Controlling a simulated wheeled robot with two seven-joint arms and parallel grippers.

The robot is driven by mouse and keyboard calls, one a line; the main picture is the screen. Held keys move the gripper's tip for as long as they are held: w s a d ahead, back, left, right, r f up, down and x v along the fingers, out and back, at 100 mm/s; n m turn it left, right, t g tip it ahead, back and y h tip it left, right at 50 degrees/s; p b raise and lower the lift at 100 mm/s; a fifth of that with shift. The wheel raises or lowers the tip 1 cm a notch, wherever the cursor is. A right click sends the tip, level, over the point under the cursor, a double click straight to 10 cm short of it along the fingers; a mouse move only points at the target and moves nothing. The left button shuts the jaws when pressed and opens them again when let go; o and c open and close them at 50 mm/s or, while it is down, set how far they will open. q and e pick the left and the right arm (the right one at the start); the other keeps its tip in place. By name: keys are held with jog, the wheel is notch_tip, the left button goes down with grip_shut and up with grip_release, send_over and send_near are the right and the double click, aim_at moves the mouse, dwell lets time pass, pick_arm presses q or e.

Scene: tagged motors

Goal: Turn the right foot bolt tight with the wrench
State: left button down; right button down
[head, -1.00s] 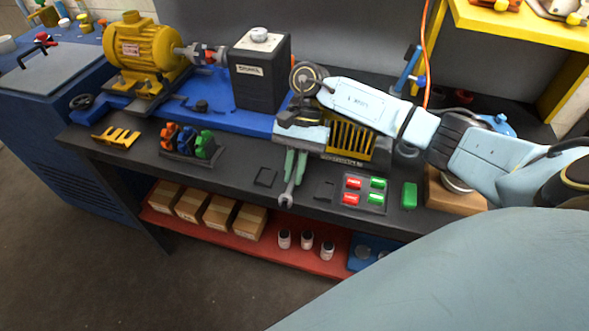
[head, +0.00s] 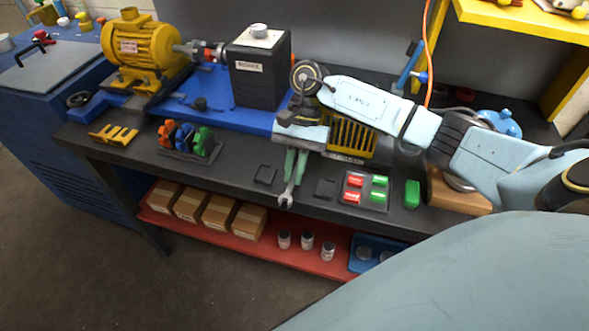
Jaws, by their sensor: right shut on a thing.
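My right gripper (head: 294,165) points down over the front part of the bench and is shut on the wrench (head: 287,195). The wrench's open end hangs down in front of the fingers, near the bench's front edge. The yellow motor (head: 147,45) sits at the left on the blue base plate (head: 222,98). Its yellow feet (head: 118,78) show in part. I cannot make out the right foot bolt. My left gripper is not in view.
The dark box (head: 260,80) stands right of the motor. A rack of orange, blue and green clips (head: 190,140), a yellow slotted piece (head: 114,134) and a tray of red and green tags (head: 365,190) lie on the bench. A yellow shelf (head: 520,27) overhangs at the right.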

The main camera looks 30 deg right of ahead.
jog(key=shift+f+b, duration=0.3)
jog(key=shift+b, duration=0.1)
jog(key=c, duration=1.4)
grip_release()
